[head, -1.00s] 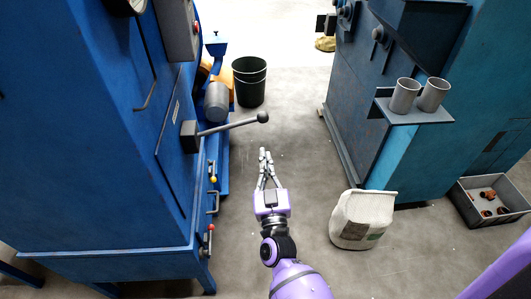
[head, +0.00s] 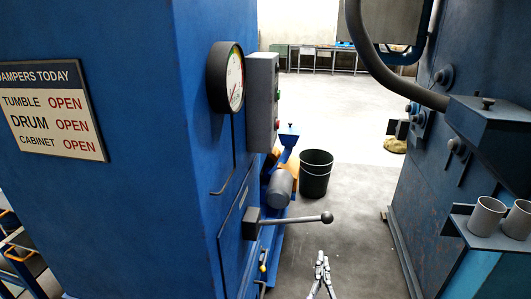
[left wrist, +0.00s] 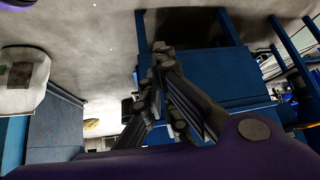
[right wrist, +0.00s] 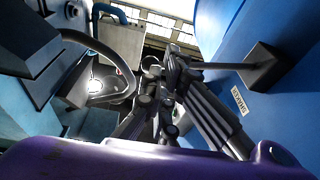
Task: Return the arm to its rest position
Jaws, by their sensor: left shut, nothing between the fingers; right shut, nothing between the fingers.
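My right gripper (head: 321,262) shows at the bottom of the head view, with only its fingers in the frame. It stands over the aisle floor, below and apart from the ball-ended lever (head: 292,220) on the blue machine. In the right wrist view its fingers (right wrist: 172,68) are together with nothing held; a dark bar, apparently the lever, runs behind their tips. My left gripper is outside the head view. In the left wrist view its fingertips (left wrist: 160,58) are together and empty, with the floor and blue machine parts behind.
The blue machine (head: 120,200) with a gauge (head: 228,77) and a damper sign (head: 50,108) borders the aisle at left. At right, a blue machine has a shelf with two grey cups (head: 487,216). A dark bucket (head: 316,174) stands farther along. The floor between is clear.

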